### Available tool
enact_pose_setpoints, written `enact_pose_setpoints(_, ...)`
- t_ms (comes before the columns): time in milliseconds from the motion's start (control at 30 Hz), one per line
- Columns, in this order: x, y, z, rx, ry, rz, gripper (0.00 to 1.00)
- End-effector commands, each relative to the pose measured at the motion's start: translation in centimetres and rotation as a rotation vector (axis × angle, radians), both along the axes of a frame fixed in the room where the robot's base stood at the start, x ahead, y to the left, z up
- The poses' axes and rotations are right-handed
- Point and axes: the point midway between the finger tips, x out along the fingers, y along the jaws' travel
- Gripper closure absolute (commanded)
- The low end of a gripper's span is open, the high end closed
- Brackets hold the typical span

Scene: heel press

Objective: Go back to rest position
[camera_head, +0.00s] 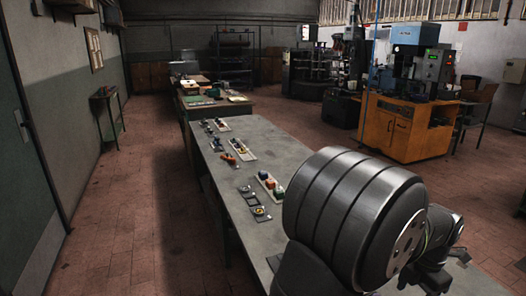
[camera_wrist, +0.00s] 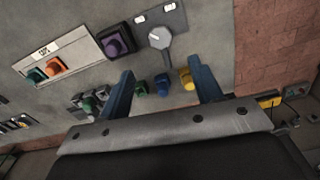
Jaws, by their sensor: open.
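My gripper (camera_wrist: 163,82) shows in the wrist view as two blue fingers held wide apart, with nothing gripped between them. Past the fingers lies the grey table top (camera_wrist: 75,80) with control parts on it. A blue button (camera_wrist: 162,84) and a yellow button (camera_wrist: 187,79) appear between the fingers, and a green button (camera_wrist: 139,88) shows close to the left finger. I cannot tell how far they are from the fingers. In the head view my large grey arm links fill the lower right, and the gripper cannot be made out there.
The long grey workbench (camera_head: 228,178) carries several button panels, including a white one (camera_head: 270,187) near my arm. In the wrist view a grey knob plate (camera_wrist: 160,38) and a panel with a purple button (camera_wrist: 115,42) lie beyond the fingers. An orange cabinet (camera_head: 398,130) stands at the right.

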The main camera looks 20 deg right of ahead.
Motion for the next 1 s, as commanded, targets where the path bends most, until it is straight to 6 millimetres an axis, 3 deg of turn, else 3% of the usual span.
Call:
enact_pose_setpoints(300, 0.0, 0.0, 6.6, -0.004, -0.002, 0.0, 0.41)
enact_pose_setpoints(1000, 0.0, 0.1, -7.8, 0.005, 0.002, 0.0, 0.41)
